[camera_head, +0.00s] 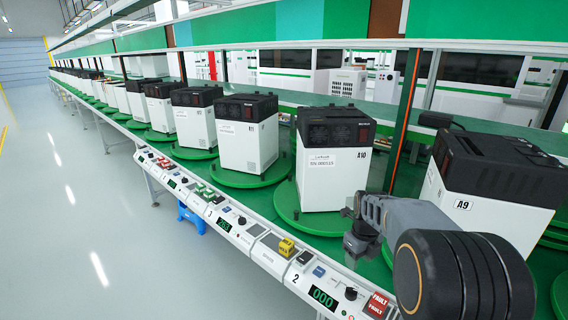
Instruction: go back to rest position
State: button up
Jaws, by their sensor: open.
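My arm enters at the lower right, and its end, my gripper (357,228), is in front of the line, near the lower right side of the white and black unit marked A10 (333,170). The gripper looks small and dark, seen partly from behind. It is open, with nothing seen between its jaws. Whether it touches the unit or its turntable cannot be told. My arm covers part of the unit marked A9 (490,185) at the right.
Several like units stand on green turntables (290,215) along the line, receding to the far left. A sloped control strip (215,215) with buttons, displays and red FAULT labels (377,305) runs along the front. A blue stool (191,216) sits below it. The grey floor (80,240) at left is open.

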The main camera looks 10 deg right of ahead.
jog(key=s+a+r+n+t+p, duration=0.1)
jog(key=s+a+r+n+p, duration=0.1)
jog(key=n, duration=0.8)
jog(key=s+a+r+n+t+p, duration=0.1)
jog(key=s+a+r+n+p, duration=0.2)
jog(key=s+r+n, duration=0.3)
jog(key=s+a+r+n+t+p, duration=0.1)
jog(key=s+a+r+n+p, duration=0.2)
jog(key=s+n, duration=0.5)
jog(key=a+r+n, duration=0.1)
jog(key=n, duration=0.6)
jog(key=shift+a+n+t, duration=0.3)
jog(key=shift+s, duration=0.1)
